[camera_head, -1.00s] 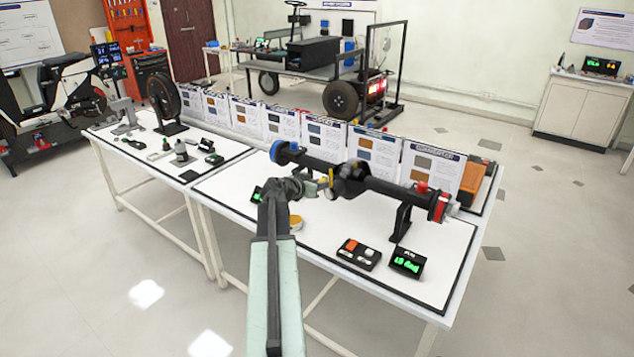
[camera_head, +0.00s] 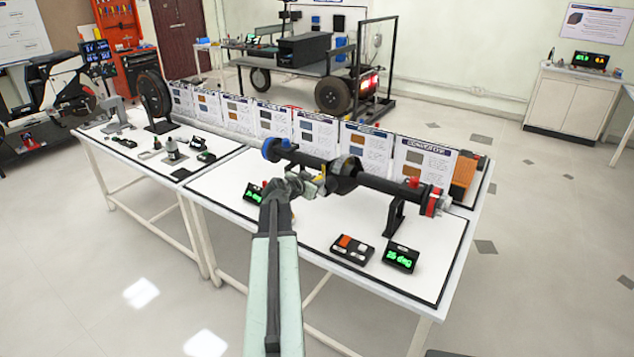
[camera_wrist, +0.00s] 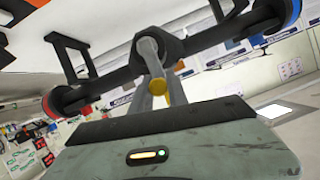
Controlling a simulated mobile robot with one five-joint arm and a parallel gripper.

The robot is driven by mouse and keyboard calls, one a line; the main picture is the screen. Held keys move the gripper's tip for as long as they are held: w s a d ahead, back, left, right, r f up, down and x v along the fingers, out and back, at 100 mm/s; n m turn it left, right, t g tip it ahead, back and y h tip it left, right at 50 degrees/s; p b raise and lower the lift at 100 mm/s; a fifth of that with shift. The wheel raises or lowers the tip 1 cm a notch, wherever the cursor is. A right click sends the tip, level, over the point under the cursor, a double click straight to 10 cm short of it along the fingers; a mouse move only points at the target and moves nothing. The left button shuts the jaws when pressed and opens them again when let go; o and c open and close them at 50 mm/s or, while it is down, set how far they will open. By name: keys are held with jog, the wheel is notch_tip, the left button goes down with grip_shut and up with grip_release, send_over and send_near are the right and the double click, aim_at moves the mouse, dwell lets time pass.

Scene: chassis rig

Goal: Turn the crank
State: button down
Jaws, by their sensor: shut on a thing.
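The rig is a dark axle (camera_head: 385,184) lying across the right bench, with a blue left end, a red right end and a bulging middle housing. The crank (camera_head: 322,178) sits on the near side of that housing, small and partly hidden by my gripper. My gripper (camera_head: 312,186) is shut on the crank. In the wrist view, a grey arm with a round yellow end (camera_wrist: 160,87) stands in front of the housing. A black display (camera_head: 401,257) with green digits seems to read about 25 deg.
A black box with buttons (camera_head: 352,250) lies beside the display. A row of printed cards (camera_head: 366,151) stands behind the axle. A dark stand (camera_head: 395,214) holds the axle's right side. The left bench holds a wheel (camera_head: 154,95) and small tools.

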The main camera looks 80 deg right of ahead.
jog(key=c, duration=1.3)
grip_release()
jog(key=p+v, duration=0.3)
jog(key=v, duration=0.4)
jog(key=shift+a+r, duration=0.15)
jog(key=shift+a, duration=0.2)
jog(key=shift+w, duration=0.1)
